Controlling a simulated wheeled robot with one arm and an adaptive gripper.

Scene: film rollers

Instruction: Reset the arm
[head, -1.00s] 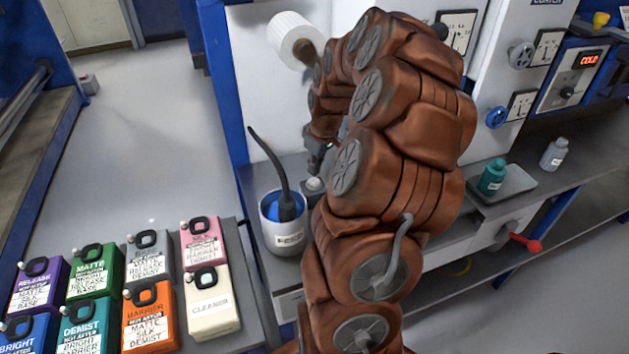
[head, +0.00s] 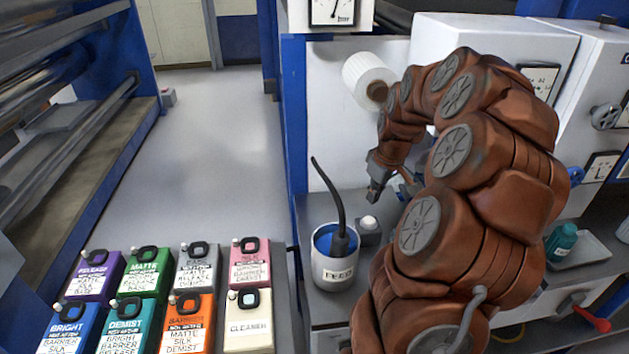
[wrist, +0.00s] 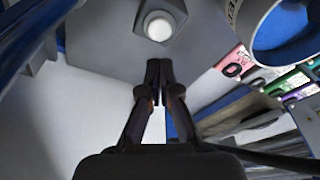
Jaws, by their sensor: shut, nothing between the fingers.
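My brown arm arches over the right part of the head view. My gripper (head: 375,192) hangs from its end above the bench, near the white button (head: 370,223) on its grey box. In the wrist view my gripper (wrist: 159,72) has its two dark fingers together with nothing between them. The white button (wrist: 158,26) shows just beyond the fingertips there, apart from them. The arm hides part of the machine and bench behind it.
Several labelled bottles, such as the orange one (head: 188,322), stand at lower left. A white roll (head: 368,80) sits on the wall. A teal bottle (head: 561,243) stands in a tray at right.

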